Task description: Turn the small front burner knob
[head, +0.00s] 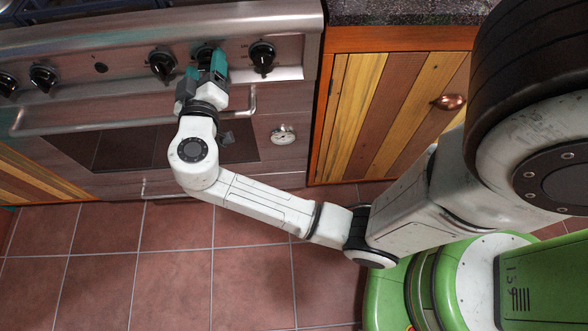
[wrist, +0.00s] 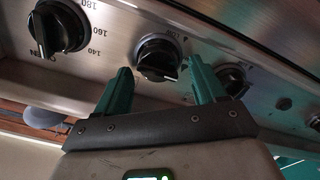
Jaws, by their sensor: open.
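A row of black knobs runs along the steel stove panel. My gripper (head: 205,62) is at the panel in the head view, its teal fingers around one knob (head: 203,50), which it partly hides. In the wrist view that knob (wrist: 156,57) lies between the tips of my open gripper (wrist: 161,68), with a gap on each side. I cannot tell whether either finger touches it. Its label is too small to read, so I cannot confirm which burner it serves.
In the head view, neighbouring knobs stand right (head: 262,56) and left (head: 162,64) of my gripper. In the wrist view, the left one (wrist: 57,27) has temperature numbers. An oven door handle (head: 110,124) runs below. Wooden cabinets (head: 385,115) stand right; tiled floor (head: 170,260) is clear.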

